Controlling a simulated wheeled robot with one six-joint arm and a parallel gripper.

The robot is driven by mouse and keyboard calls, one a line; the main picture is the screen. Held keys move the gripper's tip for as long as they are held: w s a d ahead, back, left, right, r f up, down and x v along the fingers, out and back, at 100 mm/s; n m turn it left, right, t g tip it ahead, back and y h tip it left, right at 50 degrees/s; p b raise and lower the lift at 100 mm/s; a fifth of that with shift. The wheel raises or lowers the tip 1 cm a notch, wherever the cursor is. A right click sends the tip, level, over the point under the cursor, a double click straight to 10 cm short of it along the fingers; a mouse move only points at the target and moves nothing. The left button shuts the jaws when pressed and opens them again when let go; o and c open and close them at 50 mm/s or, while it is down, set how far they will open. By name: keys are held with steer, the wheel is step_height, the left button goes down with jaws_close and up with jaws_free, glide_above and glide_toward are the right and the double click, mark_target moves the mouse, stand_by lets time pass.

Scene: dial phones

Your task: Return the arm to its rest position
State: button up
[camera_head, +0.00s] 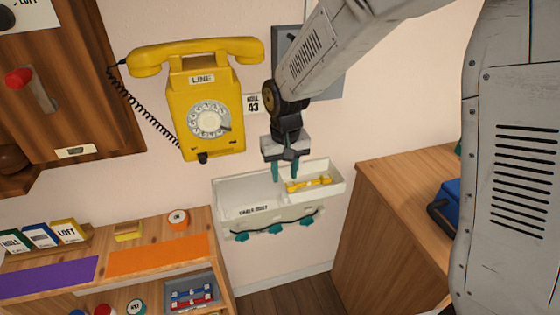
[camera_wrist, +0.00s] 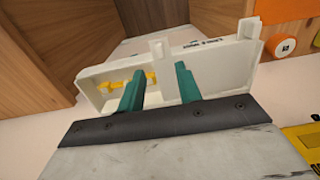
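My gripper (camera_head: 285,168) hangs from my grey arm, fingers pointing down, in front of the wall between the yellow phone and the cabinet. Its two teal fingers (camera_wrist: 158,88) are apart with nothing between them, as the wrist view shows. They are above or just in front of a white wall tray (camera_head: 240,190); I cannot tell whether they touch it. A small yellow piece (camera_head: 310,184) lies in the tray's right compartment and also shows in the wrist view (camera_wrist: 115,85).
A yellow dial phone (camera_head: 205,110) hangs on the wall left of my gripper. A wooden shelf (camera_head: 205,225) with coloured mats stands lower left. A wooden cabinet (camera_head: 385,220) with a blue object (camera_head: 447,205) stands right. A grey panel (camera_head: 325,80) is behind my arm.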

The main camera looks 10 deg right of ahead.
steer(key=s+d+r, duration=0.5)
steer(key=s, duration=0.4)
steer(key=s+d+r+m+t, duration=0.1)
steer(key=s+d+r, duration=0.4)
steer(key=s, duration=0.4)
steer(key=s+d+r, duration=0.5)
steer(key=s+r, duration=0.1)
steer(key=s, duration=0.4)
steer(key=shift+d+r, duration=0.15)
